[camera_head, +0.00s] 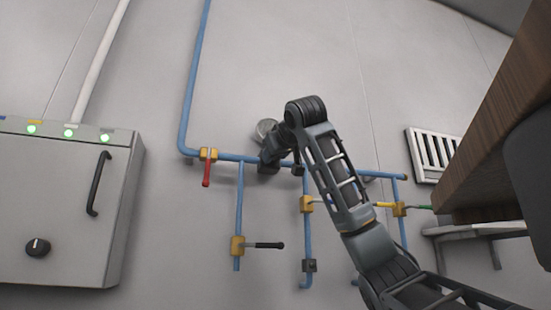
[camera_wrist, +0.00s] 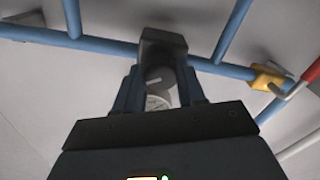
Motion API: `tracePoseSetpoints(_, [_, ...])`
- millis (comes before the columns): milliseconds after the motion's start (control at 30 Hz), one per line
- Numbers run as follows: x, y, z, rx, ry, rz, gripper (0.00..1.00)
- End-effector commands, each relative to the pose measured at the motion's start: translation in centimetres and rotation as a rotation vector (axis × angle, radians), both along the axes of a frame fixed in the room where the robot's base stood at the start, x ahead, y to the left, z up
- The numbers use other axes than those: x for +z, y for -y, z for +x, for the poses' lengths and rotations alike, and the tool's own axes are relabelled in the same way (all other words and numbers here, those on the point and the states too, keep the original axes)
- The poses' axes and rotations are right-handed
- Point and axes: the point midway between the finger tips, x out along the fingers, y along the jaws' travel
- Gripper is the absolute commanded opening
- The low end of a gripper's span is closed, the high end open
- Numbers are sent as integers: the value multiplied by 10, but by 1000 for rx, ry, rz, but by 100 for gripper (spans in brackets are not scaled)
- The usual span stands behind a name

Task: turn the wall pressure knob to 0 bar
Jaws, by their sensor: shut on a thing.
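The pressure knob (camera_wrist: 160,76) shows in the wrist view as a dark rounded shape below a dark block (camera_wrist: 162,40) on the blue pipe. My gripper (camera_wrist: 160,88) is shut on the knob, with one finger on either side of it. A round pale gauge (camera_wrist: 156,103) shows partly between the fingers; its reading is not legible. In the head view my gripper (camera_head: 273,150) is at the wall pipe, below the round gauge (camera_head: 265,128). The knob is hidden there by my gripper, and its pointer setting cannot be read.
Blue pipes (camera_head: 186,95) run along the wall with a red-handled valve (camera_head: 207,170) and a black-handled valve (camera_head: 262,245). A grey cabinet (camera_head: 65,210) with a black handle and dial stands at left. A wooden board (camera_head: 500,125) and a table (camera_head: 475,229) are at right.

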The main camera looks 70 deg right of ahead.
Motion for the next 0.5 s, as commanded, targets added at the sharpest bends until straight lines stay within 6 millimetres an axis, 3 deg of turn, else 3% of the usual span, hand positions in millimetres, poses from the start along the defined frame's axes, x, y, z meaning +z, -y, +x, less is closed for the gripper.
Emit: tracePoseSetpoints(500, [1, 1, 0, 1, -375, -319, 9])
